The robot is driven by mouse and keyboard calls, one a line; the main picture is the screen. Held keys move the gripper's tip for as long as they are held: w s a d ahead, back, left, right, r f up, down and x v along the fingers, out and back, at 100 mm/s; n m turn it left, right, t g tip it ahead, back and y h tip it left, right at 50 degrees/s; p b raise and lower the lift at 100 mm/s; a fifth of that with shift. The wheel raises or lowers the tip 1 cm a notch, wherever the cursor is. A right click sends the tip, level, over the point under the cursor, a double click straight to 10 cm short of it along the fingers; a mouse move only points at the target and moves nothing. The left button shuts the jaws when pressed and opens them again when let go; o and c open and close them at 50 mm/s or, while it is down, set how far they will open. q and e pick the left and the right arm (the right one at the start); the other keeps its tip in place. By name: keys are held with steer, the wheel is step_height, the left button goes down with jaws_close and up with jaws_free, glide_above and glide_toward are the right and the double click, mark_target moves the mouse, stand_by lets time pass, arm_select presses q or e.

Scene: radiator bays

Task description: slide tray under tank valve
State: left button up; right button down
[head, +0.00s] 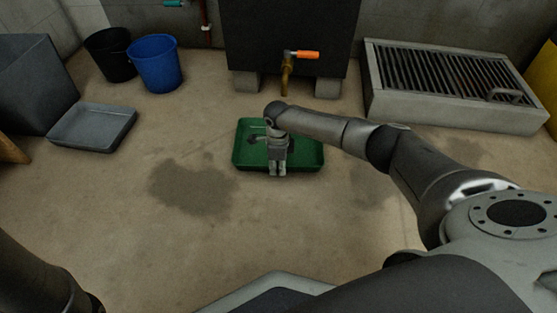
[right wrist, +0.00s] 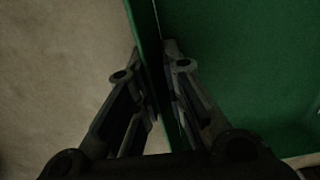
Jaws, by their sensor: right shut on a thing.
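The green tray (head: 307,156) lies on the floor in front of the dark tank (head: 287,36). The tank's brass valve (head: 287,76) with its orange handle (head: 306,55) is above and just behind the tray's far edge. My right gripper (head: 278,173) points down at the tray's near wall. In the right wrist view, my right gripper (right wrist: 160,85) has one finger on each side of the green tray's wall (right wrist: 146,30) and is shut on it. My left gripper is out of view; only part of my left arm shows at the lower left.
A grey tray (head: 93,127) lies at the left, near a black bucket (head: 110,55) and a blue bucket (head: 155,63). A slatted radiator-like grate in a concrete curb (head: 440,109) stands at the right. A dark stain (head: 193,186) marks the open floor.

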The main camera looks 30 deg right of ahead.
steer(key=shift+w+d+f+b, duration=0.2)
steer(key=shift+w+d+b, duration=0.5)
steer(key=shift+b, duration=0.25)
steer(key=shift+w+d+r+b, duration=0.1)
steer(key=shift+w+d+b, duration=0.45)
steer(key=shift+w, duration=0.4)
steer(key=shift+w+d, duration=0.6)
steer(key=shift+w, duration=0.2)
steer(key=shift+w+d, duration=0.6)
steer(key=shift+w, duration=0.15)
steer(key=shift+w+d, duration=0.3)
steer(key=shift+d, duration=0.05)
steer(key=shift+c, duration=2.2)
jaws_free()
steer(key=shift+r, duration=0.1)
